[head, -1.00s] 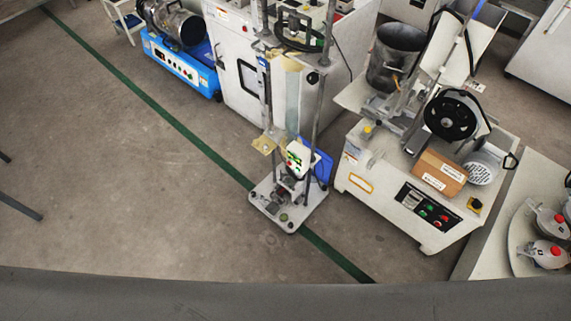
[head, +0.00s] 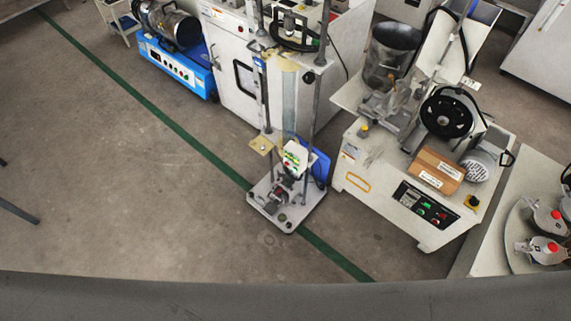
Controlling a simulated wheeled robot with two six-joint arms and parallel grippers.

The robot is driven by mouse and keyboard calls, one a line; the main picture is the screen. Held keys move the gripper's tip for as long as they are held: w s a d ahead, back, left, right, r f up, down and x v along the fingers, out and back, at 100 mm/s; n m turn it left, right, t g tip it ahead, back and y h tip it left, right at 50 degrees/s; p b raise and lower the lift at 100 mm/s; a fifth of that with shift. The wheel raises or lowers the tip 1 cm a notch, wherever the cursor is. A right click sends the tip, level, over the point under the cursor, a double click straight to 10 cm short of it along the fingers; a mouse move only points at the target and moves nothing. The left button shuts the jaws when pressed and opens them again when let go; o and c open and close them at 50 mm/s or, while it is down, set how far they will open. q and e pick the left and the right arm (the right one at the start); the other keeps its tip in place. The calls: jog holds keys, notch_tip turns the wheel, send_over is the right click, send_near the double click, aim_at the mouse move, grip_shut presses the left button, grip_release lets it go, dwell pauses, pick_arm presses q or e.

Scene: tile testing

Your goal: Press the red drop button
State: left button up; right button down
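A drop-test stand with a light base plate (head: 262,205) and upright posts stands on the floor near the middle of the head view. A small white control box (head: 295,150) is mounted low on it, with green markings and a tiny red spot (head: 286,164) near its lower edge. The spot is too small to tell for certain that it is the drop button. Neither of my grippers is in view, so their state and distance from the stand are hidden.
A white cabinet (head: 229,70) and a blue machine (head: 178,72) are behind. A table (head: 508,212) is at right. The floor (head: 130,190) at left is mostly clear.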

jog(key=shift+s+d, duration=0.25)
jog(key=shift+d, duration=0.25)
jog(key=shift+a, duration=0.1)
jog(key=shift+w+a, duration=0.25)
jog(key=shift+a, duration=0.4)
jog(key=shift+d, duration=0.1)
